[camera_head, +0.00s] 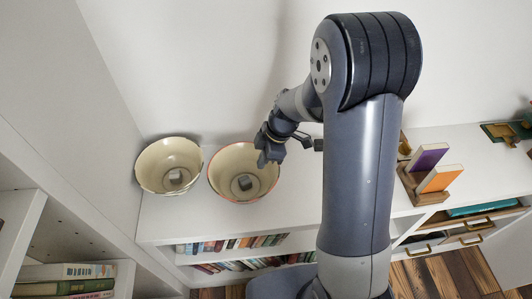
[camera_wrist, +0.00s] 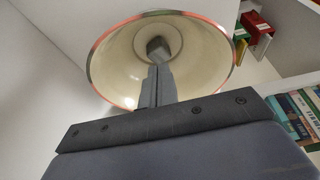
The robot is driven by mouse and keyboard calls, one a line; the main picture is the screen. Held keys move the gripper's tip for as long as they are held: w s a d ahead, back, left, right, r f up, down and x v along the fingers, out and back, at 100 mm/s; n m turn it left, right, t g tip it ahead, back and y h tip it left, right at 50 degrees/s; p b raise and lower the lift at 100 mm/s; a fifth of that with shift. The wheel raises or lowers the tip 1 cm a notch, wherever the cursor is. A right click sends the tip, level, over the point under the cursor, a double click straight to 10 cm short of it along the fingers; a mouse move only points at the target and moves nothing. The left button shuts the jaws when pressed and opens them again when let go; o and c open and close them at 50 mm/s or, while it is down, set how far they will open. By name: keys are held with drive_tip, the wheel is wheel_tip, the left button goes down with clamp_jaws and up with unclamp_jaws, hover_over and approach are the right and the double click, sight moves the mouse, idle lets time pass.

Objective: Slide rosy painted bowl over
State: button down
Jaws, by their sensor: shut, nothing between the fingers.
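The rosy painted bowl (camera_head: 217,184) is cream inside with a reddish rim. It stands upright on the white shelf top (camera_head: 330,200), right of a second cream bowl. In the wrist view the rosy bowl (camera_wrist: 112,72) fills the upper middle, its rim pink-red with grey-green stretches. My gripper (camera_head: 264,158) is at the bowl's upper right rim, with its fingers reaching over the inside. In the wrist view my gripper (camera_wrist: 157,72) is shut with nothing held, its fingers covering part of the bowl's inside. I cannot tell whether they touch the bowl wall.
The second bowl (camera_head: 150,168), with a scalloped rim, stands close by on the left, near the side wall. A wooden holder (camera_head: 421,192) with purple and orange books stands to the right. Rows of books (camera_head: 235,243) fill the shelves below. Shelf top shows free between bowl and holder, partly behind my arm.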

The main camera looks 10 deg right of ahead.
sight(270, 177)
drive_tip(key=x, duration=0.5)
drive_tip(key=shift+f, duration=0.1)
drive_tip(key=d+p, duration=0.1)
drive_tip(key=d, duration=0.2)
drive_tip(key=shift+d+f, duration=0.1)
drive_tip(key=shift+d, duration=0.35)
drive_tip(key=shift+w+d+f+b, duration=0.2)
drive_tip(key=shift+d+b, duration=0.15)
drive_tip(key=shift+d, duration=0.15)
drive_tip(key=d+b, duration=0.7)
drive_tip(key=d, duration=0.9)
drive_tip(key=shift+w+r+b, duration=0.1)
drive_tip(key=shift+r+b, duration=0.05)
drive_tip(key=shift+b, duration=0.25)
drive_tip(key=shift+d, duration=0.1)
